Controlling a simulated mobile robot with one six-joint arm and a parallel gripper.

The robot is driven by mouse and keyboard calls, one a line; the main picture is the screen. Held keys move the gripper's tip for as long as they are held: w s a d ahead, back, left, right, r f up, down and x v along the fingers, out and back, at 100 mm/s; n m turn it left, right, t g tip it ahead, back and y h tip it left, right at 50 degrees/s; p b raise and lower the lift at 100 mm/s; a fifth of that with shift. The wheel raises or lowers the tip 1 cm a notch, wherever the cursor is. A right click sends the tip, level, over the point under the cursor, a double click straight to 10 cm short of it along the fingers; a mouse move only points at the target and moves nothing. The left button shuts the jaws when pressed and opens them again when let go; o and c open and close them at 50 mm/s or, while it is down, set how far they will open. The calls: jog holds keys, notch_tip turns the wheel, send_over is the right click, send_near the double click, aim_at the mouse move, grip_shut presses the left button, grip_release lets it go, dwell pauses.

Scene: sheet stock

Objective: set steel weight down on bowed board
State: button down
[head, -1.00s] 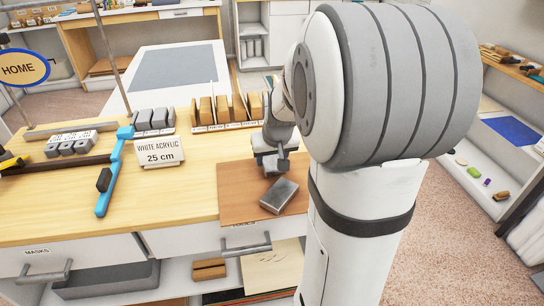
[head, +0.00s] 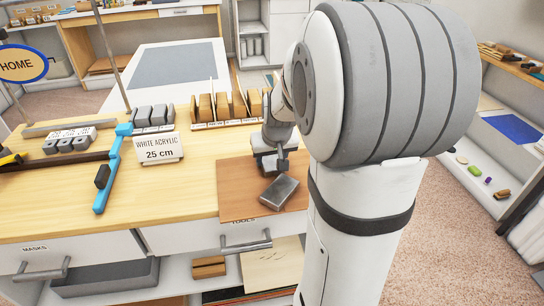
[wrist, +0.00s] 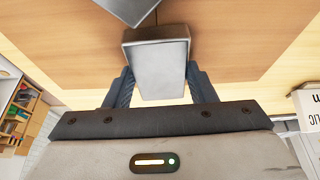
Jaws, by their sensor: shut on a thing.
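My gripper (wrist: 160,88) is shut on a grey steel weight (wrist: 157,65), with one finger on each side of it. In the head view my gripper (head: 272,163) is over the far part of the brown board (head: 235,188), at the right end of the bench, and mostly hides the held weight. A second steel weight (head: 279,192) lies on the board nearer the front edge; its corner shows at the top of the wrist view (wrist: 128,8). I cannot tell whether the held weight touches the board, and no bow is clear.
A white acrylic sign (head: 159,148) stands left of the board. A row of upright wooden blocks (head: 222,107) is behind it, with several grey blocks (head: 155,116) to their left. A blue-handled tool (head: 112,170) lies farther left. Bench top between sign and board is clear.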

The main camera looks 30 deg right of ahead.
jog(key=shift+f, duration=0.1)
dwell(0.3)
grip_release()
jog(key=shift+d, duration=0.1)
dwell(0.5)
dwell(0.4)
jog(key=shift+p+v, duration=2.55)
jog(key=shift+v, duration=1.95)
